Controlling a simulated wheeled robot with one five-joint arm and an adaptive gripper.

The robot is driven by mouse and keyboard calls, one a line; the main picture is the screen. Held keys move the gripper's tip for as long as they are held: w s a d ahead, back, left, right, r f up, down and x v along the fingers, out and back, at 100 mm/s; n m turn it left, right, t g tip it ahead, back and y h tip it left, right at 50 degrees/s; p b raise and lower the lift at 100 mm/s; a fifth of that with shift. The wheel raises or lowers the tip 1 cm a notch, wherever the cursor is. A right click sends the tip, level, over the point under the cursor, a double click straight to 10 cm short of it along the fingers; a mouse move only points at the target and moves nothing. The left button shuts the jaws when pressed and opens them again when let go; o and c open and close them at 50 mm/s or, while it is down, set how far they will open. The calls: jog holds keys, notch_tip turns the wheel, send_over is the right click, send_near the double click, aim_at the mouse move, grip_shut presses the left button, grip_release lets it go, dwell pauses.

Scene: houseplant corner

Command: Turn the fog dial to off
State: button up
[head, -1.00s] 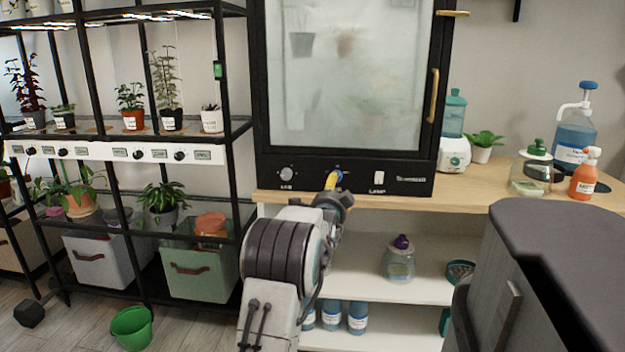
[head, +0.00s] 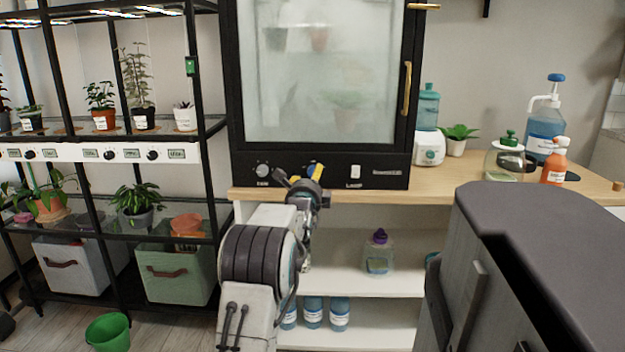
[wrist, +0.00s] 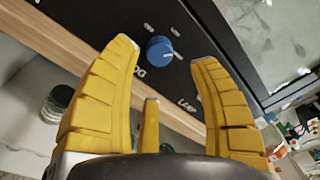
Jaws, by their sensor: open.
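The fog dial is a round blue knob (wrist: 159,49) on the black control panel of the glass-fronted cabinet. A white mark shows on its right side in the wrist view; the small labels around it are not readable. In the head view my gripper mostly hides the dial. My gripper (wrist: 165,50) has its yellow fingers spread, with the dial showing between their tips and a gap on both sides. In the head view my gripper (head: 299,172) is in front of the panel (head: 225,172). Whether the tips reach past the dial's face is unclear.
A grey knob (head: 262,170) is left of the dial and a white lamp switch (head: 355,172) is to its right. The wooden counter edge (head: 240,194) runs just below the panel. A plant rack (head: 210,130) stands left. A bottle (head: 378,255) is on the shelf below.

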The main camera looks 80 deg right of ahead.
jog(key=shift+d+b, duration=1.6)
jog(key=shift+d, duration=0.8)
jog(key=shift+o, duration=0.2)
jog(key=shift+s, duration=0.1)
grip_shut()
